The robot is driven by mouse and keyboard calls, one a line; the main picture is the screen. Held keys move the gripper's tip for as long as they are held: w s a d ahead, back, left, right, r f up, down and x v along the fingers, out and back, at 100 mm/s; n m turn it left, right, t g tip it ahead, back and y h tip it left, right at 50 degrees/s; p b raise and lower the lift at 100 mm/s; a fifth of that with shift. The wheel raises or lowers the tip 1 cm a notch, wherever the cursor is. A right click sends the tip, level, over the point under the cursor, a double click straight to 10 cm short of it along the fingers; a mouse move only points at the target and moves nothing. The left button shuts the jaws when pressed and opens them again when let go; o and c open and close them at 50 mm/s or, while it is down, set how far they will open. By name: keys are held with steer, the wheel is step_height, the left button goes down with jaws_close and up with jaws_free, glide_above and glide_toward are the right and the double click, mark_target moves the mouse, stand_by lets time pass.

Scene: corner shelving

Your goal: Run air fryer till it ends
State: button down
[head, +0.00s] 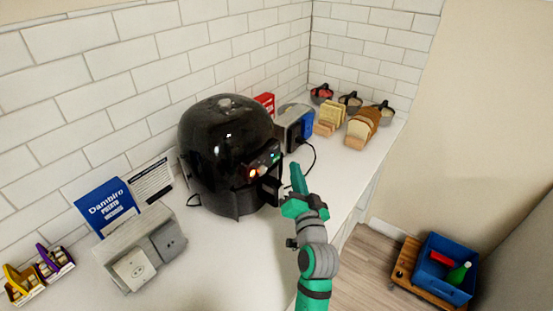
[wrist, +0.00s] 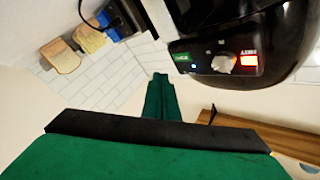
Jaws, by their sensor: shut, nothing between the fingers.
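A glossy black air fryer (head: 226,150) stands on the white counter against the tiled wall in the head view. Its control panel (head: 263,161) has a green light and an orange-white lit part, and its drawer handle juts out to the front right. The wrist view shows the panel close up, with a green lit label (wrist: 182,57), a silver knob (wrist: 224,63) and a bright display (wrist: 249,60). My green gripper (head: 297,168) is shut and empty, just right of the fryer's front, apart from it. Its shut fingers (wrist: 160,80) also show in the wrist view.
A grey socket box (head: 141,250) and blue card (head: 106,205) are at the left. A blue crate (head: 443,268) stands on the floor.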

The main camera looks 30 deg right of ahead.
mark_target(280, 155)
steer(key=shift+w+a, duration=0.3)
steer(key=shift+w, duration=0.4)
steer(key=shift+w+a, duration=0.25)
steer(key=shift+w, duration=0.45)
steer(key=shift+w, duration=0.15)
stand_by(1.0)
steer(key=shift+w+a, duration=0.15)
steer(key=shift+w, duration=0.1)
steer(key=shift+w, duration=0.1)
steer(key=shift+a, duration=0.15)
stand_by(0.5)
steer(key=shift+w, duration=0.3)
stand_by(0.3)
steer(key=shift+s, duration=0.1)
steer(key=shift+s+d, duration=0.25)
steer(key=shift+s, duration=0.4)
